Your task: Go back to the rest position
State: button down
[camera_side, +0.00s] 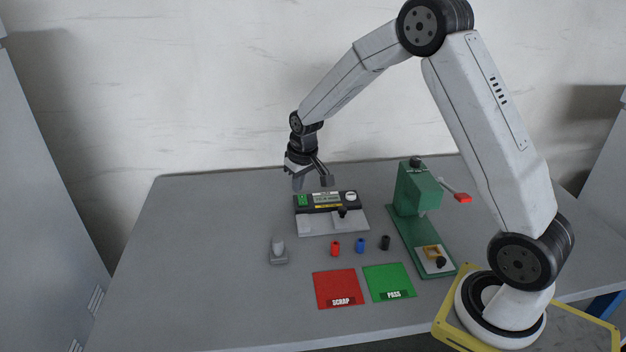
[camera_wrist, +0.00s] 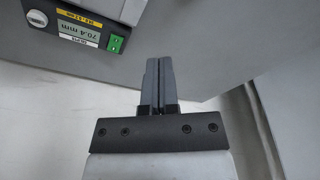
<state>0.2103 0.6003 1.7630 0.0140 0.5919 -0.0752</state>
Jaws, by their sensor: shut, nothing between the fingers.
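My gripper (camera_wrist: 154,62) is shut, with its two dark fingers side by side and nothing between them in the wrist view. In the side view it hangs at the end of my arm, pointing down, above the far part of the table. It is close to a black and grey measuring device (camera_side: 320,200) with a green button and a small display. In the wrist view the device (camera_wrist: 75,28) is at the upper left, apart from the fingers, and its display seems to read 70.4 mm. No marked rest position shows.
A green press (camera_side: 418,190) with a red-tipped lever stands right of the device. Red (camera_side: 335,247), blue (camera_side: 360,245) and black (camera_side: 385,242) cylinders stand before it. Red SCRAP (camera_side: 335,285) and green PASS (camera_side: 388,280) mats lie in front. A small grey stand (camera_side: 278,252) is at left.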

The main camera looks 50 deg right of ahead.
jog(key=s+a+r, duration=0.1)
jog(key=s+a, duration=0.4)
jog(key=s, duration=0.5)
jog(key=s+a+r+n, duration=0.1)
jog(key=s+a, duration=0.4)
jog(key=s, duration=0.5)
jog(key=shift+s+r+n, duration=0.25)
jog(key=shift+r+n, duration=0.05)
